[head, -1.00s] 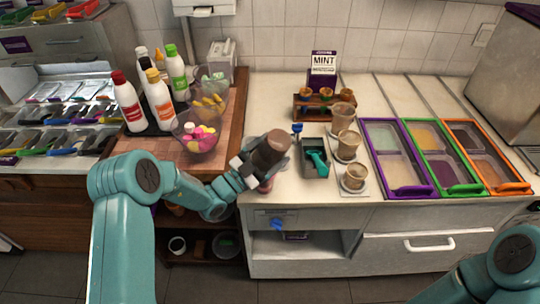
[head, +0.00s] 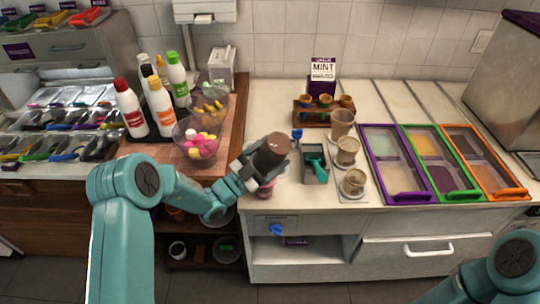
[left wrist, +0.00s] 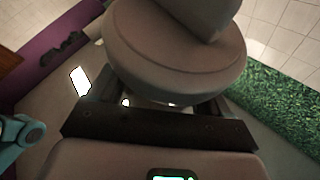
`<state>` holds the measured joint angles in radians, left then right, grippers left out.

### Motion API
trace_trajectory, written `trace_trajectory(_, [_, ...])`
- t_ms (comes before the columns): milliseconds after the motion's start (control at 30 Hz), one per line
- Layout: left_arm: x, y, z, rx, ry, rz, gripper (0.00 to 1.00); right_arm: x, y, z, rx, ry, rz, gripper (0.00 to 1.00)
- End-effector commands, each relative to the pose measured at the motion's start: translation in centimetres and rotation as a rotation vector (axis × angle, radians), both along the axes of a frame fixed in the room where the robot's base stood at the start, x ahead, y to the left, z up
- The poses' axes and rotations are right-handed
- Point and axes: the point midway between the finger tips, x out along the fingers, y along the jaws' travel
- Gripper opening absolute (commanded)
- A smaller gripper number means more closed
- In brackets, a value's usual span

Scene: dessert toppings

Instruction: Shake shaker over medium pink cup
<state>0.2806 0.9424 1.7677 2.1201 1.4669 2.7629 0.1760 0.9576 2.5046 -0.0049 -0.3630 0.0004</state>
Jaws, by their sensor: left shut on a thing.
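My left gripper (head: 252,169) is shut on a dark brown shaker (head: 271,150), held tilted above the counter's left front edge. The shaker fills the upper middle of the left wrist view (left wrist: 175,50). A pink cup (head: 265,191) shows just below the shaker and gripper, near the counter's front edge. Its upper part is mostly hidden by them, so its contents cannot be seen. My right gripper is out of view; only part of that arm shows at the lower right.
Several bottles and clear bowls, one with pink and yellow pieces (head: 200,148), stand left on a wooden board. Right of the shaker are a dark container with a teal scoop (head: 315,163), brownish cups (head: 347,151), and purple, green and orange framed bins (head: 398,165).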

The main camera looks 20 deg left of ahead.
Motion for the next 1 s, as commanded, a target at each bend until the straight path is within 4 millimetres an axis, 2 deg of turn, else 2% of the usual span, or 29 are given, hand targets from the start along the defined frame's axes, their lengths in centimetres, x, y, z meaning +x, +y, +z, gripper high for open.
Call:
trace_trajectory(33, [0.0,0.0,0.8,-0.001,-0.002,0.0,0.36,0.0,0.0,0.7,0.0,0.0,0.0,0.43])
trace_trajectory(533, [0.1,0.0,4.3,0.0,-0.002,-0.001,0.36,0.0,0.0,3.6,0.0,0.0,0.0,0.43])
trace_trajectory(1000, [0.2,0.0,6.5,0.0,-0.002,-0.001,0.36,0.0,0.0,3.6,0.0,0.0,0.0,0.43])
